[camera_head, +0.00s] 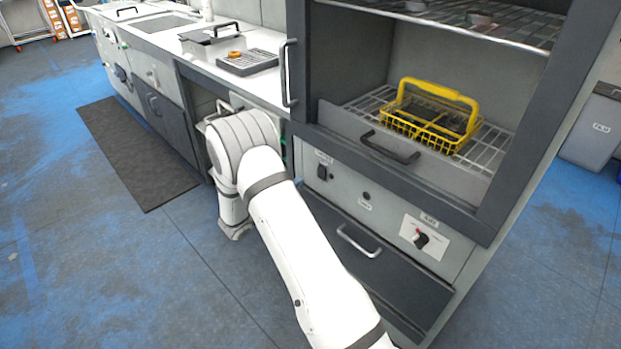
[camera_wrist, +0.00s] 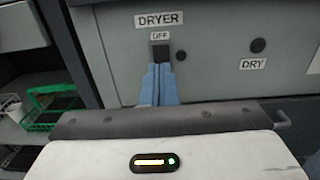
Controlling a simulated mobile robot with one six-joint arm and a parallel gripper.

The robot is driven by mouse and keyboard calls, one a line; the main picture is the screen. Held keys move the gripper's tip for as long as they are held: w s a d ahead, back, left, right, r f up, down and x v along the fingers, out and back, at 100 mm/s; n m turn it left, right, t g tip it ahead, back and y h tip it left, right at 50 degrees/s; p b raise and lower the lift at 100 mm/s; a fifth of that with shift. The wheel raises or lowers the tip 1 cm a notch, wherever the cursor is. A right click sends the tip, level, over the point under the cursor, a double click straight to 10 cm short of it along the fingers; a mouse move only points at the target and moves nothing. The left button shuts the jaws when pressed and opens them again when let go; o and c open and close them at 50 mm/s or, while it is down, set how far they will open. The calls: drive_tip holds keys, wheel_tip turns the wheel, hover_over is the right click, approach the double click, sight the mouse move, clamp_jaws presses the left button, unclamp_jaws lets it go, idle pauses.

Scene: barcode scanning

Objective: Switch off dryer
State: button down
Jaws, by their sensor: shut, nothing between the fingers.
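The dryer switch (camera_wrist: 161,52) is a small black rocker on the grey panel (camera_wrist: 215,70), under the labels DRYER and OFF in the wrist view. It also shows in the head view (camera_head: 322,172), left on the dryer's front panel. My gripper (camera_wrist: 158,70) is shut and empty, its blue fingers together just below the switch and overlapping its lower edge in the picture. I cannot tell whether the tips touch it. In the head view my arm hides most of the gripper. Which way the rocker is pressed is too small to tell.
A black DRY button (camera_wrist: 258,45) sits right of the switch. A rotary knob (camera_head: 420,239) is further right. Above, a yellow basket (camera_head: 430,115) stands on the dryer's wire rack. A drawer handle (camera_head: 358,241) juts out below. A green rack (camera_wrist: 50,102) is at left.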

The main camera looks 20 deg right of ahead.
drive_tip(key=v, duration=0.3)
drive_tip(key=r+v, duration=0.1)
drive_tip(key=v, duration=0.1)
drive_tip(key=shift+s+a, duration=0.1)
drive_tip(key=shift+a, duration=0.05)
drive_tip(key=s+d+r+m+g+y+p, duration=0.2)
drive_tip(key=s+d+r+m+g+y, duration=0.15)
drive_tip(key=s+r+m, duration=0.35)
drive_tip(key=s+d+r+m+g+y+p, duration=0.3)
drive_tip(key=s+r+m+g, duration=0.2)
drive_tip(key=s+r, duration=0.45)
drive_tip(key=s+a+r+m+t+y+p, duration=0.2)
drive_tip(key=s+a+r+m+y, duration=0.2)
drive_tip(key=s, duration=0.3)
drive_tip(key=s+a+r+m+t+y+p, duration=0.1)
drive_tip(key=s+a+r+m+y+p, duration=0.2)
drive_tip(key=s, duration=0.5)
wheel_tip(320, 180, up, 3)
drive_tip(key=a+m+y, duration=0.1)
drive_tip(key=m+y, duration=0.2)
drive_tip(key=shift+a+f+m+t, duration=0.15)
drive_tip(key=shift+a+m+t, duration=0.2)
drive_tip(key=shift+m, duration=0.05)
drive_tip(key=c, duration=2.2)
unclamp_jaws()
